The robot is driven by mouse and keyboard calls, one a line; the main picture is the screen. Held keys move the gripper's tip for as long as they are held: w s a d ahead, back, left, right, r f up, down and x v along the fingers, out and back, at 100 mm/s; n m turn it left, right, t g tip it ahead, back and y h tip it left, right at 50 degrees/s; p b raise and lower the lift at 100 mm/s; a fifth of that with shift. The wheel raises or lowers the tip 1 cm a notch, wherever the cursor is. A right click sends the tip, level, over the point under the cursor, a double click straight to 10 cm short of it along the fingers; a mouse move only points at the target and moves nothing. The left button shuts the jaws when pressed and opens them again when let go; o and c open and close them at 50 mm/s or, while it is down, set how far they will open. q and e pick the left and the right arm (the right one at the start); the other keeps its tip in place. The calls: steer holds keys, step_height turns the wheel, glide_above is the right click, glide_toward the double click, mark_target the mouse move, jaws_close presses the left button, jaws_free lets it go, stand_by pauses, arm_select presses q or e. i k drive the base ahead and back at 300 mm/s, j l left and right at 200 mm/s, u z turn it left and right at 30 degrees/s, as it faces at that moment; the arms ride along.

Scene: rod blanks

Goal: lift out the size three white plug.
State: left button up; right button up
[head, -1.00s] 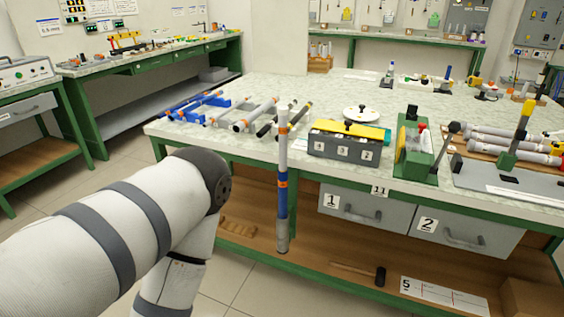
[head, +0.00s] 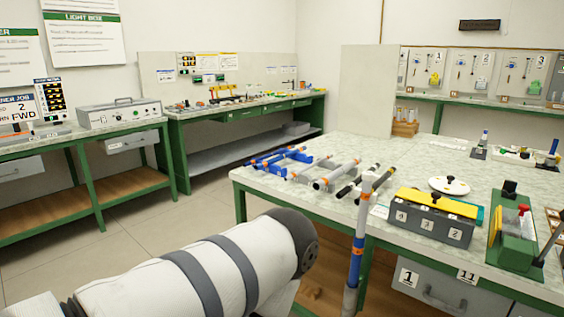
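No piece that I can tell for certain as the size three white plug shows in the head view. A dark grey box (head: 414,227) with a yellow top (head: 436,203) and small numbered labels stands at the table's front edge. A white round disc with a black knob (head: 449,185) lies behind it; I cannot read a size on it. An upright white, orange and blue rod (head: 357,245) stands out in front of the table edge; its lower end is cut off, and I cannot see what holds it. Neither gripper is in view; only part of my arm shows.
Blue and grey racks with rods (head: 325,174) lie on the table's left end. A green device (head: 512,232) stands right of the box. A second bench (head: 240,110) stands at the back left, with open floor between.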

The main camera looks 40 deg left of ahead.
mark_target(368, 175)
steer(key=i+j+u, duration=0.25)
steer(key=i, duration=0.25)
steer(key=i+j+u, duration=0.25)
steer(key=i, duration=0.25)
steer(key=l, duration=0.1)
